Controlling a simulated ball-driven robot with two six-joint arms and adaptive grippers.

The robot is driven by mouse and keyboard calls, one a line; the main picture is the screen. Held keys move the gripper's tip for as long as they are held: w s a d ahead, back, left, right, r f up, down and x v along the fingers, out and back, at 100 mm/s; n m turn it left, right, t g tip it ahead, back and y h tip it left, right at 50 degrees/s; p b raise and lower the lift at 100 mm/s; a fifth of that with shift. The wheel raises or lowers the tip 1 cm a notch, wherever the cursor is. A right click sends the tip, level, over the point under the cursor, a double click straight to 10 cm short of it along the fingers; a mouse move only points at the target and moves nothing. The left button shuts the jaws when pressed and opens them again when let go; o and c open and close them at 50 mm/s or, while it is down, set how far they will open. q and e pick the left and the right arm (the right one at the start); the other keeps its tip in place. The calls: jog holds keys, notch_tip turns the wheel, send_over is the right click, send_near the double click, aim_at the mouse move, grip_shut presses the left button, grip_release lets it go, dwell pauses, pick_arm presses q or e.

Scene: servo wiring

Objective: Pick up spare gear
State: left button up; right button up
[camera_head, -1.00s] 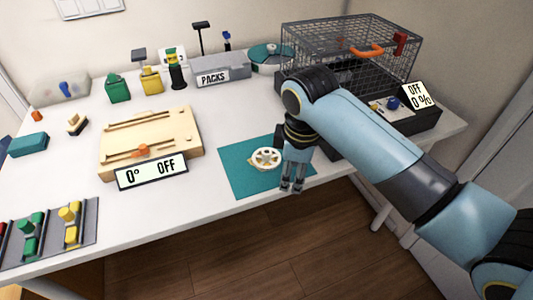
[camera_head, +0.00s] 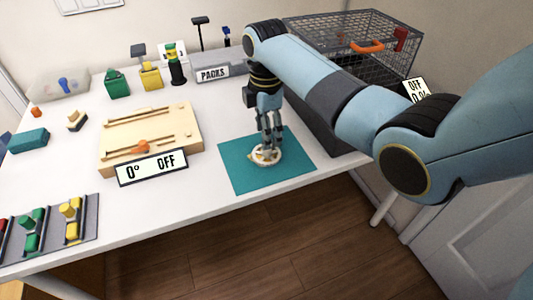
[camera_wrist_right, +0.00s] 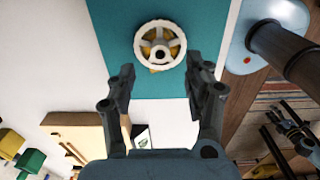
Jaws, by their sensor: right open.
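The spare gear (camera_head: 266,155) is a pale spoked wheel lying on the teal mat (camera_head: 240,178) near the table's front right. My left gripper is not in view.
A wooden board (camera_head: 185,125) with slots and a "0° OFF" display (camera_head: 152,167) stands left of the mat. A wire cage (camera_head: 375,50) stands at the back right. A tray of coloured connectors (camera_head: 50,230) is at the front left.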

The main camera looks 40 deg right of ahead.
aim_at(267, 151)
notch_tip(267, 151, down, 5)
jog(key=shift+r, duration=0.1)
grip_shut()
dwell(0.4)
jog(key=shift+r, duration=0.1)
